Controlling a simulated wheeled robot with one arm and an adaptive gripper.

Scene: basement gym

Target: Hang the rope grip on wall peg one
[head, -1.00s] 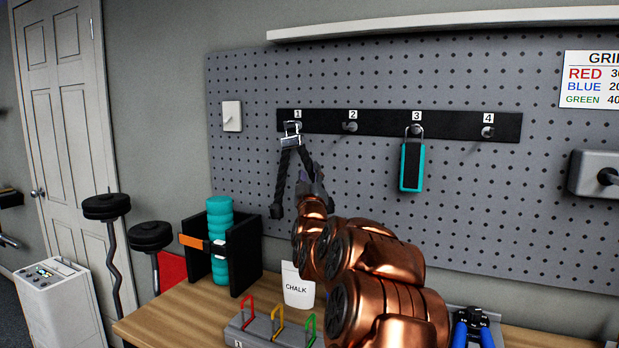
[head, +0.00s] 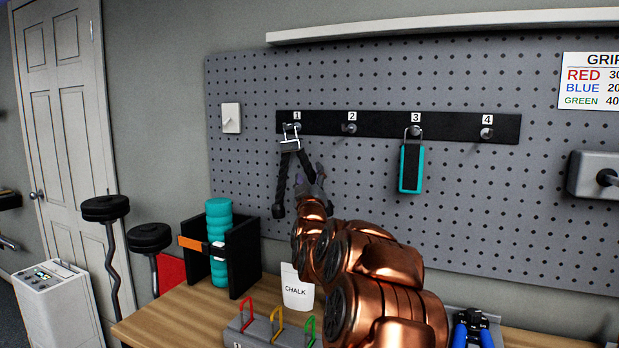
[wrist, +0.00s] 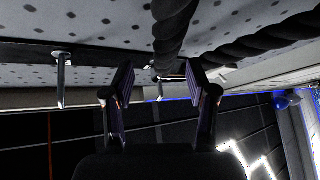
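The rope grip (head: 281,185), black twisted rope with a metal bracket at its top, hangs at wall peg one (head: 297,126). Its metal loop appears to be around the peg; the exact contact is too small to tell. Its two strands hang down apart. My gripper (head: 312,178) is just below and beside the right strand. In the wrist view my gripper (wrist: 160,85) has its two fingers spread wide, with nothing clamped between them. The black rope (wrist: 172,35) passes just beyond the fingertips, with another strand to the right.
Peg two (head: 349,128) and peg four (head: 487,133) are empty. A teal-and-black padlock-shaped item (head: 411,167) hangs on peg three. Below are a chalk bag (head: 297,290), a black rack (head: 243,255) with a teal roller (head: 219,245), and a grey block with coloured clips (head: 262,337).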

